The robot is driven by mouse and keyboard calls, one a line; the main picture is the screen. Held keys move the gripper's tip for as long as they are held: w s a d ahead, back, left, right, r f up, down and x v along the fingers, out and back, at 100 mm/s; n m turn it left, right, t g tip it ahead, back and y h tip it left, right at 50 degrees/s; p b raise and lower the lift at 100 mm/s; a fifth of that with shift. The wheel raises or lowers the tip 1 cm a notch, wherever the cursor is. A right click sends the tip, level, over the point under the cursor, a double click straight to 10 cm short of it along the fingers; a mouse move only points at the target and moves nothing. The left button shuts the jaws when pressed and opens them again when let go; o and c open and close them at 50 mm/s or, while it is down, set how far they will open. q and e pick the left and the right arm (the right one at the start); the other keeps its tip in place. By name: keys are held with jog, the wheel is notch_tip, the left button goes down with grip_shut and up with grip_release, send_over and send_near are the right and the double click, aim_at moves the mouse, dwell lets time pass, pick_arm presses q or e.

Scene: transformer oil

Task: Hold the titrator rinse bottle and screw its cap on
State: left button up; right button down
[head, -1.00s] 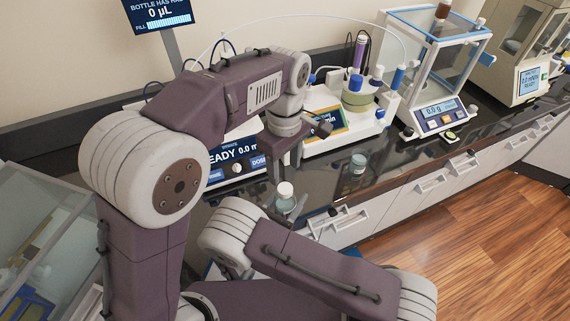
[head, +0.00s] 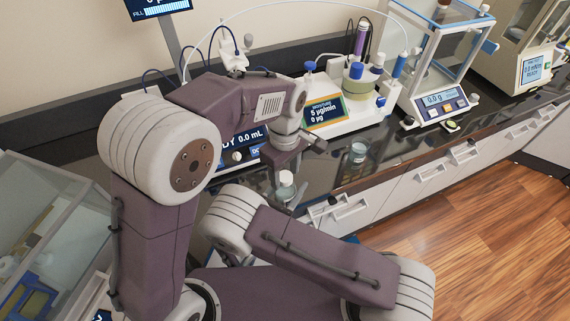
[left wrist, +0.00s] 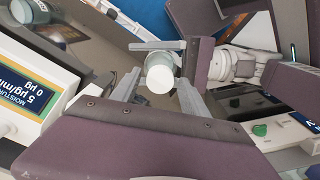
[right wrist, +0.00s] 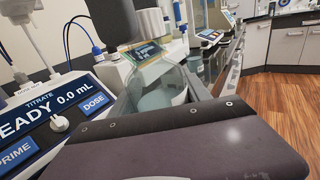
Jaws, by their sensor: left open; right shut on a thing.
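The rinse bottle (head: 284,194) is clear with pale greenish liquid and a white cap (head: 286,178) on its top. It looks upright. My right gripper (right wrist: 165,92) is shut on the bottle's body, which fills the space between its fingers in the right wrist view. My left gripper (left wrist: 157,95) is open just above, its fingers on either side of the white cap (left wrist: 160,79) and apart from it. Whether the cap sits fully down on the neck cannot be told.
The titrator (right wrist: 70,115) with its DOSE display stands close behind the bottle. A moisture unit (head: 326,108) and a balance (head: 440,101) stand along the dark bench. A small glass jar (head: 357,154) stands near the front edge. Floor to the right is clear.

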pick_arm(q)
grip_shut()
dwell(0.4)
